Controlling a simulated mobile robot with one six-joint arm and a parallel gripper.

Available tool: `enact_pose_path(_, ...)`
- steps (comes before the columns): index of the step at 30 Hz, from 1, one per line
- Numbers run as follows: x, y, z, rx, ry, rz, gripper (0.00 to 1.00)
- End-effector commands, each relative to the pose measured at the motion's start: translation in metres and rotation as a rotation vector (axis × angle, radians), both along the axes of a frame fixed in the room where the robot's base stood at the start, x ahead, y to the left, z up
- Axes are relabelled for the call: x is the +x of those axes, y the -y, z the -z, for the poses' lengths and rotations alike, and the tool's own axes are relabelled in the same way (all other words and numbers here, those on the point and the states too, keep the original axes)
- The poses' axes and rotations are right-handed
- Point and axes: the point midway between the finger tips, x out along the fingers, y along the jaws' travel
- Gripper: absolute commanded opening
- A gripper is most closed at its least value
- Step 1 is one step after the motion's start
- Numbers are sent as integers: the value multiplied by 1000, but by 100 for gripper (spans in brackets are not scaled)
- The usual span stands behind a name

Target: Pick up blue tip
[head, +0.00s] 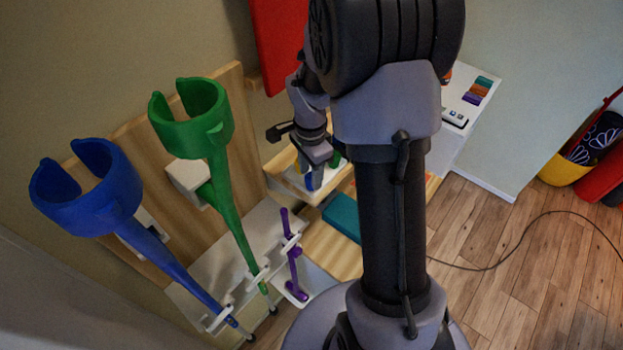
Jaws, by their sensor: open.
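A small blue piece (313,182), which looks like the blue tip, stands in a shallow wooden tray (290,183) in the middle of the head view. My gripper (316,160) is open and points down just above the blue piece. Its fingers cover the top of the piece. I cannot tell whether they touch it or stand around it. A green piece (336,159) and a bit of yellow (297,168) show beside it in the same tray, partly hidden by the gripper.
A blue crutch (110,196) and a green crutch (221,172) stand in a rack at left. A purple stick (292,255) and a teal block (342,216) are nearer. A white cabinet (452,147) stands behind my arm.

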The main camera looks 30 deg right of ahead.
Motion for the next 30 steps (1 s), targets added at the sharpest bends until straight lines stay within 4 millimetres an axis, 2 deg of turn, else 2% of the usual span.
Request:
enact_pose_path(3, 0, 0, 16, 0, 0, 0, 44)
enact_pose_path(10, 0, 0, 18, -1, 1, -1, 44)
enact_pose_path(15, 0, 0, 18, -1, 1, -1, 10)
enact_pose_path(17, 1, 0, 18, -1, 1, -1, 0)
enact_pose_path(26, 1, 0, 16, -1, 2, -1, 0)
enact_pose_path(30, 1, 0, 5, -1, 4, 0, 0)
